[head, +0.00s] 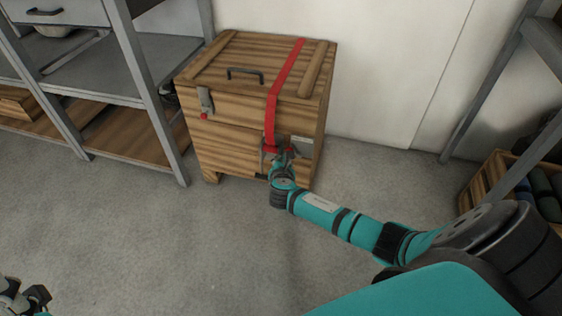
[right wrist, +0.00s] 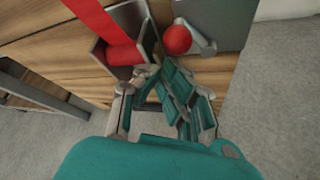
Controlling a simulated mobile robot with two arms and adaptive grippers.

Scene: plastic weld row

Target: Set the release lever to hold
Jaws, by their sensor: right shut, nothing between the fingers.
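The release lever is a short grey arm with a red ball knob (right wrist: 177,40), seen in the right wrist view beside a grey ratchet bracket (right wrist: 147,28). A red strap (head: 271,115) runs over the crate and down into the ratchet, winding round its spool. My right gripper (right wrist: 163,82) is shut and empty, its fingertips just below the knob and bracket; I cannot tell whether they touch. In the head view my right gripper (head: 281,163) partly hides the ratchet on the crate front. My left gripper (head: 24,298) shows only at the bottom left corner, its jaws unclear.
The wooden crate (head: 225,145) stands against the wall and has a top handle and a second latch with a red knob (head: 204,116). Metal shelving (head: 150,95) stands close on the left. A slatted crate (head: 478,195) sits at right. The front floor is clear.

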